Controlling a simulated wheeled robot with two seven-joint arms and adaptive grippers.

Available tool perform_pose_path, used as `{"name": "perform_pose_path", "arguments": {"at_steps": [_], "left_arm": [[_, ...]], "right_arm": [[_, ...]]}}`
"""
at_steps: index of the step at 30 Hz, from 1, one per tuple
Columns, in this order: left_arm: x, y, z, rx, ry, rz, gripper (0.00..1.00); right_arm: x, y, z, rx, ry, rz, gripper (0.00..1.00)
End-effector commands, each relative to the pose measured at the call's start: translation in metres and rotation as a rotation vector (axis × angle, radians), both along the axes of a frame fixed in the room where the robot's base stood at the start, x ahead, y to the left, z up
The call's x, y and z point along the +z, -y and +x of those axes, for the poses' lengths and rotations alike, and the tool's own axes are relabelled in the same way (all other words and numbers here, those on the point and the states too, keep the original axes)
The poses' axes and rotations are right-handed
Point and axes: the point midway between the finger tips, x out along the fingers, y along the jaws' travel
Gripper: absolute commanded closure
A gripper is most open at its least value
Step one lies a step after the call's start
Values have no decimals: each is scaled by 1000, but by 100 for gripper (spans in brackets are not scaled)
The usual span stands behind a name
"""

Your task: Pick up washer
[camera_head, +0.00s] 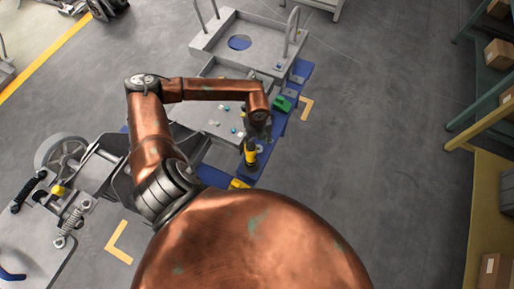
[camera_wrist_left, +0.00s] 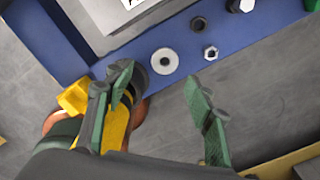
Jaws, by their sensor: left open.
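The washer (camera_wrist_left: 164,61) is a flat silver ring with a small centre hole. It lies flat on a blue surface (camera_wrist_left: 262,53) near its edge in the left wrist view. My left gripper (camera_wrist_left: 160,82) is open, with its green fingers spread apart and nothing between them. The washer shows just beyond the gap between the fingertips, nearer the left finger; I cannot tell the height above it. In the head view my left gripper (camera_head: 259,128) hangs over the blue strip. My right gripper is not in view.
A black round part (camera_wrist_left: 197,25) and a silver hex nut (camera_wrist_left: 211,53) lie right of the washer. A yellow and black tool (camera_head: 250,155) stands close to my left gripper. A green block (camera_head: 282,104) sits farther along. Yellow shelving (camera_head: 478,205) stands at the right, beyond clear floor.

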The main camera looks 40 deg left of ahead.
Motion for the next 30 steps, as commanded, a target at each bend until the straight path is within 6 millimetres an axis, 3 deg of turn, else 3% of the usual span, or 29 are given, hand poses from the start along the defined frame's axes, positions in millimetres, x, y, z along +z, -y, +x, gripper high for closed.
{"name": "perform_pose_path", "arguments": {"at_steps": [11,19,30], "left_arm": [[-47,-3,5,1,-1,-2,50],[-50,-4,5,2,0,-1,51],[-49,-4,5,3,0,-2,76]], "right_arm": [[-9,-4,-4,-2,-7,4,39],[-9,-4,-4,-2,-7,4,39],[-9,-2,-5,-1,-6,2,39]]}}
